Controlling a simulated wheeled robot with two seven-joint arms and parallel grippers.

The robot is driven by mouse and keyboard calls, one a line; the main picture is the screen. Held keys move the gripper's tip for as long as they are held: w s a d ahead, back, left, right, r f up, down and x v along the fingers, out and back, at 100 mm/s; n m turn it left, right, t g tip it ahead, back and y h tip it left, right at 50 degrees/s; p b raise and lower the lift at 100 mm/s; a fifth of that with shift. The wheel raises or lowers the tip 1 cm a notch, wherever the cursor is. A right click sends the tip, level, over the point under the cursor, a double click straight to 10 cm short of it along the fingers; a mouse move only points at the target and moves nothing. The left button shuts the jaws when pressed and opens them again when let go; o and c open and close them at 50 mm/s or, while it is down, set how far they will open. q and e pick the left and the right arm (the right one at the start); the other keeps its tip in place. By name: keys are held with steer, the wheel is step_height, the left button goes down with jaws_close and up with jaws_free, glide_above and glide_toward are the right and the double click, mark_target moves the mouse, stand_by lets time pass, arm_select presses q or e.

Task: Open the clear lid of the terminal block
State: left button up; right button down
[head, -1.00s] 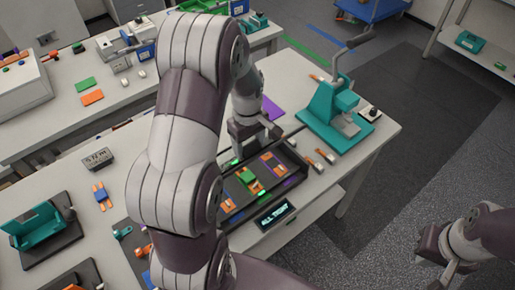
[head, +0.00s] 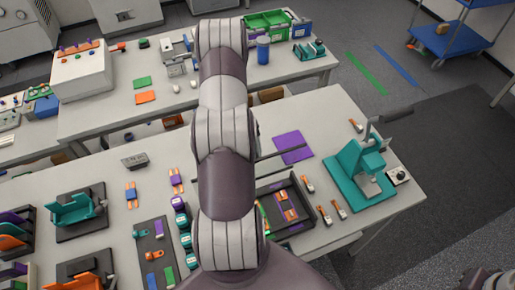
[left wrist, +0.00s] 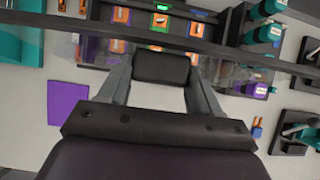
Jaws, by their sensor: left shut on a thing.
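The terminal block (head: 303,214) is a dark tray with orange and purple parts on the table, partly hidden behind my left arm. It also shows at the top of the left wrist view (left wrist: 177,8). A thin dark bar (head: 283,154), which looks like the clear lid's edge, stands out above the table behind the block. In the left wrist view the lid's long bar (left wrist: 60,23) crosses the picture, with see-through panel beside my fingers. My left gripper (left wrist: 160,66) is shut on the lid, with a dark block between its fingers. The arm hides it in the head view.
A teal lever press (head: 352,185) stands right of the block, with orange-tipped pieces (head: 324,215) between them. A purple mat (head: 293,148) lies behind. Teal fixtures (head: 75,210) and small modules fill the table's left. Part of my right arm shows at the bottom right corner.

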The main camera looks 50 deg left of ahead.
arm_select(q)
steer(key=shift+f, duration=0.25)
steer(key=shift+s+f, duration=0.1)
